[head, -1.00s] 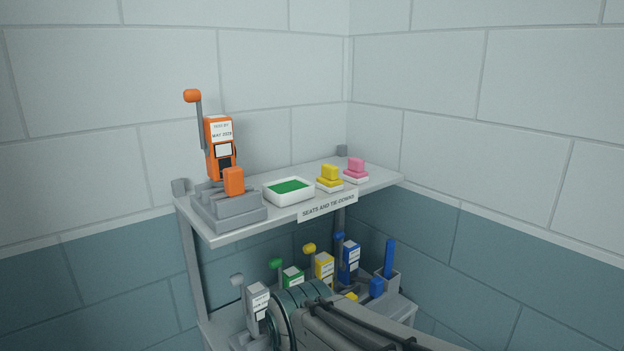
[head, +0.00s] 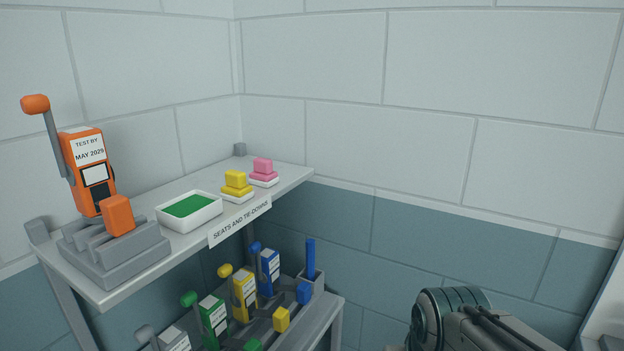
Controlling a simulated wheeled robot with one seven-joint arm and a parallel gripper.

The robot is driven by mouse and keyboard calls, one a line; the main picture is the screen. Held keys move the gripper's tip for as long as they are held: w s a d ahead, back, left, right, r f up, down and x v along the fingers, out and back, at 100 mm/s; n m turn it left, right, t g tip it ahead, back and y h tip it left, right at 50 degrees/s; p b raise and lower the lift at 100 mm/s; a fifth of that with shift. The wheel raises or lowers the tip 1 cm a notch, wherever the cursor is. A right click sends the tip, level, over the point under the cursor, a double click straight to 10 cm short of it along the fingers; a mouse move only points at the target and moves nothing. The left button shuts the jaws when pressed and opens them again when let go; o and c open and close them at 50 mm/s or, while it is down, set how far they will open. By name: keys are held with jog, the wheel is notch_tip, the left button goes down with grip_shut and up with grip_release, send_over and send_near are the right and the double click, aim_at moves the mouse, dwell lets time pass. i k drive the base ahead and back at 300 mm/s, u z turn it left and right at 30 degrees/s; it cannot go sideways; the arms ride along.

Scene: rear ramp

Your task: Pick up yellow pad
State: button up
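The yellow pad (head: 236,182) sits on a small white base on the top shelf (head: 190,260), near its front edge. It stands between a white tray (head: 204,226) with a green inside on its left and a pink pad (head: 263,168) on its right. Part of my arm shows at the lower right, apart from the shelf. My gripper is out of the picture, so its state does not show.
An orange device (head: 88,165) with a lever stands in a grey holder at the shelf's left. A label (head: 240,222) hangs on the front edge. Below, green (head: 213,318), yellow (head: 244,294) and blue (head: 269,271) devices stand on a lower shelf. The wall rises behind.

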aim_at(236, 190)
jog(key=z, duration=0.35)
jog(key=i, duration=0.5)
jog(key=u, duration=1.1)
